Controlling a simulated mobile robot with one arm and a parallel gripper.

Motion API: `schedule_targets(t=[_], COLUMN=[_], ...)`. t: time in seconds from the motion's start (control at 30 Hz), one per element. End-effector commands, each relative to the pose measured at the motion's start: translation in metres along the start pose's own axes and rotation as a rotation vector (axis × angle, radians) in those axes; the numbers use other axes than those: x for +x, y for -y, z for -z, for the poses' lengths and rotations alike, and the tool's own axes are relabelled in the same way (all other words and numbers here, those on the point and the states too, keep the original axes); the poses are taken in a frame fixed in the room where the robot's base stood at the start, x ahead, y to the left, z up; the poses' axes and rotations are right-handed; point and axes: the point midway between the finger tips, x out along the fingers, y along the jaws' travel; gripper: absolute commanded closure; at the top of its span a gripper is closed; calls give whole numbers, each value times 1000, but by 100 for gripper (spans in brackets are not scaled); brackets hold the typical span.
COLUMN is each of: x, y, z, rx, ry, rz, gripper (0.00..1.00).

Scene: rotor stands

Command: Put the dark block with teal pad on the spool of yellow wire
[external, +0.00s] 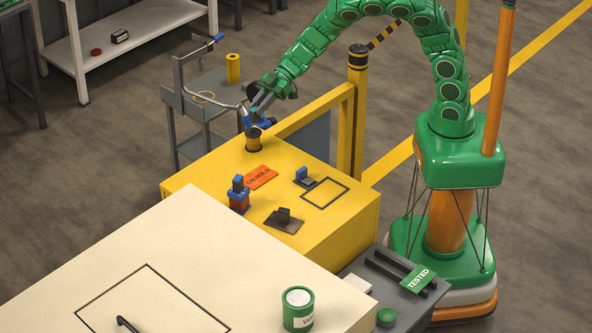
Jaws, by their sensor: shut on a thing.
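Directly below stands the spool of yellow wire (253,142), upright, with a dark top rim and an amber-yellow body. The block is over the spool's top; I cannot tell whether they touch.
An outlined rectangle (325,193) is empty. A grey cart (205,110) stands behind.

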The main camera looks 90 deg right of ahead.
Motion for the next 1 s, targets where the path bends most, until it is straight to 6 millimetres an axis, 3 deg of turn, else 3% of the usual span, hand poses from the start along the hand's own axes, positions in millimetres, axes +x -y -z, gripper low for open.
schedule_targets(t=[0.37, 0.6, 1.0], x=[13, 24, 26], y=[-6, -6, -6], z=[-9, -32, -36], rx=[4, 3, 2], ry=[2, 1, 1], rz=[1, 0, 0], gripper=[100, 100, 100])
